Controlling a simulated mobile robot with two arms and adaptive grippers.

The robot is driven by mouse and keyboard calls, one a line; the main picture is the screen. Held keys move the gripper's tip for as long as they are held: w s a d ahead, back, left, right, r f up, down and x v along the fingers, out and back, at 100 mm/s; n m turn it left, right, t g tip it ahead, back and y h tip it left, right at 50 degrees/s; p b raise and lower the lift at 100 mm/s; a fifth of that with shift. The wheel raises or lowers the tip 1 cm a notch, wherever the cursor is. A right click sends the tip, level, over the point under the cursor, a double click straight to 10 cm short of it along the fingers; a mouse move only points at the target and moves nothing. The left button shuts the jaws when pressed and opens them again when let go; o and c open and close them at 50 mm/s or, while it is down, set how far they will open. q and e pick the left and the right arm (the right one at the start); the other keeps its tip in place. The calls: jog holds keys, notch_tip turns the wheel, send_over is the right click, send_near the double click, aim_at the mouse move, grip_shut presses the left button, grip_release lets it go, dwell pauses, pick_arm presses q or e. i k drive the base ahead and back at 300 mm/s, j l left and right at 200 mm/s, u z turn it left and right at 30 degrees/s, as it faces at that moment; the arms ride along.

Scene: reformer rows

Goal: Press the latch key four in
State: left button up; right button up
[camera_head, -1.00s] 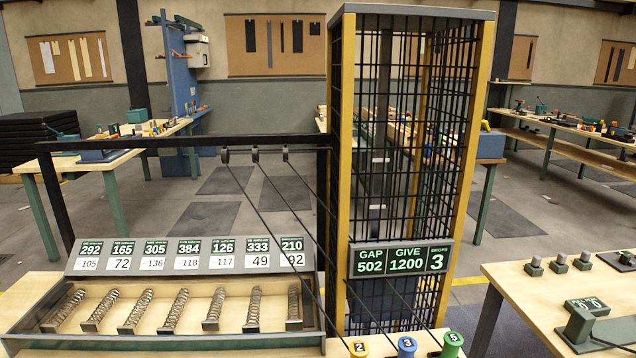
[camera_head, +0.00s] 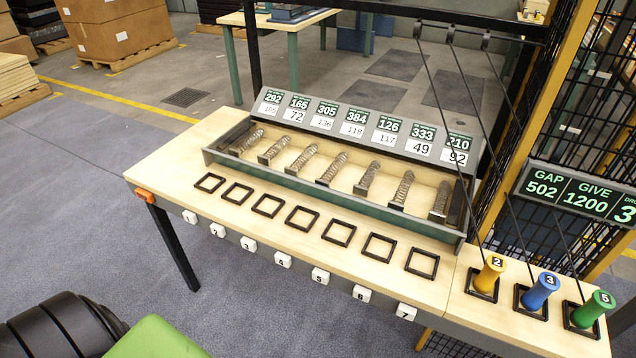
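The latch keys are small white numbered blocks in a row along the front edge of the wooden table. Key four (camera_head: 283,259) is in the middle of the row, below the fourth black square frame (camera_head: 302,218). Key three (camera_head: 248,243) is on its left and key five (camera_head: 320,276) on its right. I cannot tell how far any key stands out or is pushed in. Neither gripper is in view, and nothing touches the keys.
A tray (camera_head: 330,198) of several springs stands behind the square frames, under a board of number cards (camera_head: 375,128). Yellow (camera_head: 490,273), blue (camera_head: 541,290) and green (camera_head: 592,308) numbered handles stand at right.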

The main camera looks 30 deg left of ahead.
aim_at(281, 258)
jog(key=u, duration=0.4)
jog(key=j+u, duration=0.15)
jog(key=u, duration=0.6)
